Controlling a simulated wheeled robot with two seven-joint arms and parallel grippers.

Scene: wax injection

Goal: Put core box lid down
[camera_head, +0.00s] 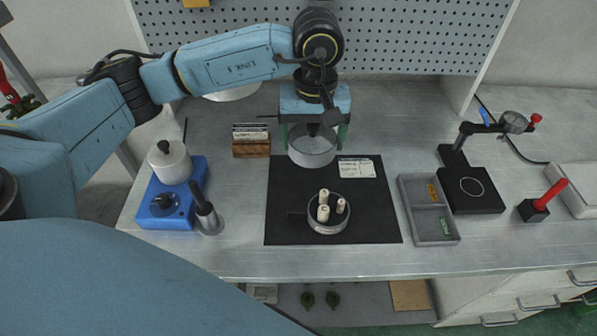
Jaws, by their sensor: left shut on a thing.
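My left gripper (314,132) reaches over the table from above, its green fingers pointing down. It is shut on the round grey core box lid (312,158), holding it at the far edge of the black mat (285,225). I cannot tell whether the lid touches the surface. The round core box (327,229) stands uncovered on the mat, nearer than the lid, with a few pale upright cores (324,213) inside. My right gripper is not in view.
A wooden card holder (251,148) stands left of the lid, and a white label card (356,168) lies right of it. A blue heater with a pot (171,163) is at the left. A grey divided tray (430,210) and a black gauge stand (470,190) are right.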

